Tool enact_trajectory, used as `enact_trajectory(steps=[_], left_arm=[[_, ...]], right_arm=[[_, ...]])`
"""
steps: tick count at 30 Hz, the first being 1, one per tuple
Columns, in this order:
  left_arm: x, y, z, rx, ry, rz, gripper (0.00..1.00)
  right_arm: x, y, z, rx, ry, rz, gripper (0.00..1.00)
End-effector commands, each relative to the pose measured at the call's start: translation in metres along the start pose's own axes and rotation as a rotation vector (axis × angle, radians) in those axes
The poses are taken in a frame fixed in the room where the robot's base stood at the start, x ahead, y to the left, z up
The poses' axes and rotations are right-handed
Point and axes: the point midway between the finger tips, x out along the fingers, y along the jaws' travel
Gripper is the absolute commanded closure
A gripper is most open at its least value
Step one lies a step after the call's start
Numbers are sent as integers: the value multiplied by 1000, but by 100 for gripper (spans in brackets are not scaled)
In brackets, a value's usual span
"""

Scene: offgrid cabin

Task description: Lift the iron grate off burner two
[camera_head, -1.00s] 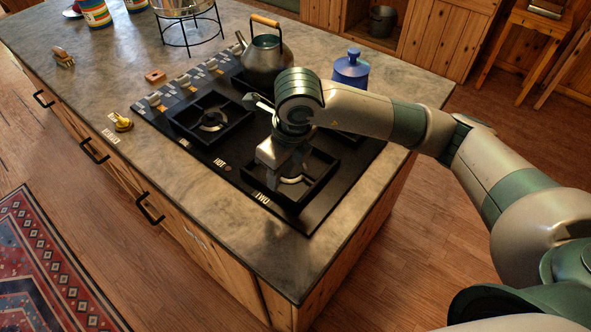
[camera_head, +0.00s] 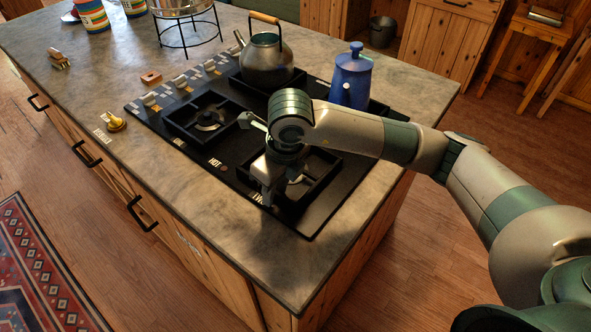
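The square black iron grate (camera_head: 325,178) of burner two sits on the near right part of the black cooktop (camera_head: 325,211). My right gripper (camera_head: 269,197) points down over this grate's left front side, by the partly covered TWO label. The gripper and wrist hide part of the grate, and I cannot tell whether the fingers touch it or how far apart they are. The burner shows as a pale ring inside the grate. My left gripper is not in view.
Another grate (camera_head: 183,127) lies to the left. A kettle (camera_head: 266,62) and a blue pot (camera_head: 351,78) stand at the back of the cooktop. A yellow valve (camera_head: 115,122) is at the counter's front left. The counter's near right corner (camera_head: 300,285) is clear.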

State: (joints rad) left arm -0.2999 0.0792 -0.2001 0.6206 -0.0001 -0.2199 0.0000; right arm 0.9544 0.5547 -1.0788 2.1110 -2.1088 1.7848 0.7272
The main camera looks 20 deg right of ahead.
Motion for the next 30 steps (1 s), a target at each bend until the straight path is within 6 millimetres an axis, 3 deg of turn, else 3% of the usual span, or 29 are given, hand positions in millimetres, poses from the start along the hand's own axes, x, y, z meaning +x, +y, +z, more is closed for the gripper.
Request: enact_trajectory(steps=[5,9,30], left_arm=[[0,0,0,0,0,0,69],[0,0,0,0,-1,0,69],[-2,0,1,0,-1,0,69]], right_arm=[[0,0,0,0,0,0,73],[0,0,0,0,0,0,100],[-8,0,2,0,-3,-1,100]])
